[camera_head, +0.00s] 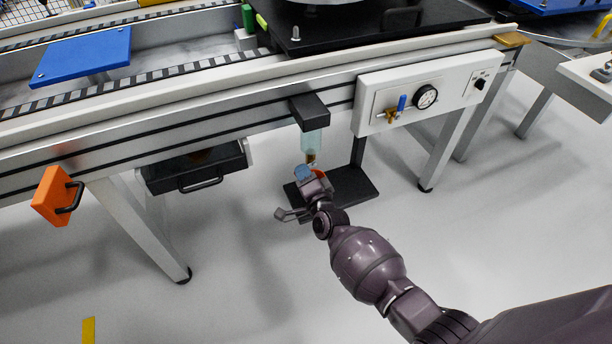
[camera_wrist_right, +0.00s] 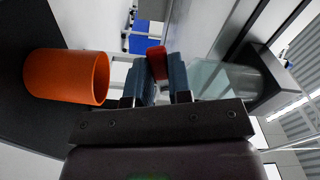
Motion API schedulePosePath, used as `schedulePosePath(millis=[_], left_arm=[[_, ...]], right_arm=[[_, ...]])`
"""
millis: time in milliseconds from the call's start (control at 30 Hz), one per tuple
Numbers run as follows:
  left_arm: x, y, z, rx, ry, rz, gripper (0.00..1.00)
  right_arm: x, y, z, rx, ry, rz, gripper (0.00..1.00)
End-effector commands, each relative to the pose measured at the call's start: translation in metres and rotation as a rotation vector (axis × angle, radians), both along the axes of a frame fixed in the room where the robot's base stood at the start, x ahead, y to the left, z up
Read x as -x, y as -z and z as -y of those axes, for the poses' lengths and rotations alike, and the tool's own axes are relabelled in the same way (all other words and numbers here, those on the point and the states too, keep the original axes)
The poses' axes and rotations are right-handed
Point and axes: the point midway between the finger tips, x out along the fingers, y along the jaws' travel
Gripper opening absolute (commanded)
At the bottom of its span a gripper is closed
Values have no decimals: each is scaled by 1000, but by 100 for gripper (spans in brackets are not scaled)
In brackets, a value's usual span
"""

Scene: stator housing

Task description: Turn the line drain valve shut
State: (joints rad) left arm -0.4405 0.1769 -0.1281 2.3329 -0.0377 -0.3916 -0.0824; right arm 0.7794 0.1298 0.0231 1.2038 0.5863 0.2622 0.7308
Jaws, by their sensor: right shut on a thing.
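A clear filter bowl (camera_head: 312,143) hangs under a black block on the front rail, with a small brass-coloured fitting (camera_head: 311,158) at its bottom end. My right gripper (camera_head: 304,172) is just below it and hides what lies behind. In the right wrist view, my right gripper (camera_wrist_right: 158,72) has a red piece (camera_wrist_right: 156,58) between its two dark blue fingers and is shut on it. The red piece looks like the drain valve's handle. The clear bowl (camera_wrist_right: 222,78) is right of the fingers there. My left gripper is not in view.
An orange cup (camera_wrist_right: 62,76) stands on a black shelf (camera_head: 356,187) below the bowl, close to my gripper. A white panel (camera_head: 456,92) carries a gauge (camera_head: 425,97) and a blue lever (camera_head: 401,103). A black drawer (camera_head: 197,167) is at left.

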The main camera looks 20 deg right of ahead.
Motion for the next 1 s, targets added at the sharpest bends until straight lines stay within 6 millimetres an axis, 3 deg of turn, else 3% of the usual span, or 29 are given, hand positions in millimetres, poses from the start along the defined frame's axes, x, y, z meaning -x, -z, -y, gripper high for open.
schedulePosePath(millis=[400, 1000], left_arm=[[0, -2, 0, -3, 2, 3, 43], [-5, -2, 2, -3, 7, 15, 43]], right_arm=[[1, -8, -3, -276, -1, -13, 0], [1, -11, -3, -361, -1, -16, 0]])
